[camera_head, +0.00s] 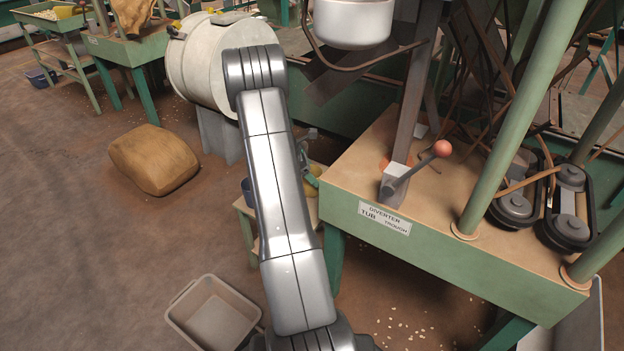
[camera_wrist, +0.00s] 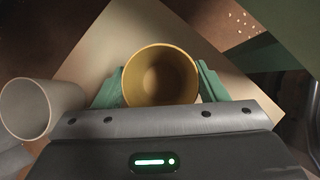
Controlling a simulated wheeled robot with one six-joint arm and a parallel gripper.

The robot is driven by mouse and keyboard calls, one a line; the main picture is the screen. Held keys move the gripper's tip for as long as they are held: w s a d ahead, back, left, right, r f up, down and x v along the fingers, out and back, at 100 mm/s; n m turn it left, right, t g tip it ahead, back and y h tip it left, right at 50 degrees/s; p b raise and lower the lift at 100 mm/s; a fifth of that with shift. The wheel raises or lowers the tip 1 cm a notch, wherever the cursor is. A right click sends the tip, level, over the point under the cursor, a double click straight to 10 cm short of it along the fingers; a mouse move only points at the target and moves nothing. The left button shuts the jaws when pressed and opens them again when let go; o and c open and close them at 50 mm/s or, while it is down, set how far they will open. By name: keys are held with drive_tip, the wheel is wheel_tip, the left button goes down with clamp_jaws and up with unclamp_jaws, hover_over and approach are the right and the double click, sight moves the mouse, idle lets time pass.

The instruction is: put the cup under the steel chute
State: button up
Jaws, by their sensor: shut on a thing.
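A mustard-yellow cup (camera_wrist: 160,76) is between the green fingers of my gripper (camera_wrist: 159,84) in the wrist view. The gripper is shut on it. I look down into its open mouth, and it appears empty. A tan surface lies beneath it; I cannot tell whether the cup touches it. In the head view my arm hides most of the gripper. A dark sloping metal piece (camera_head: 338,80) shows behind my arm below a steel bowl (camera_head: 353,22); I cannot tell if it is the steel chute.
A pale grey cup (camera_wrist: 35,108) stands left of my gripper. A small wooden stand (camera_head: 243,206) is behind my arm. A green-edged bench (camera_head: 345,175) with a red-knobbed lever (camera_head: 441,149) is at right. A grey bin (camera_head: 215,312) and a sack (camera_head: 153,159) are on the floor.

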drive_tip(key=shift+s+d+f, duration=0.1)
drive_tip(key=shift+f, duration=0.25)
drive_tip(key=shift+r, duration=0.15)
drive_tip(key=o, duration=1)
drive_tip(key=p+v, duration=0.4)
drive_tip(key=v, duration=0.8)
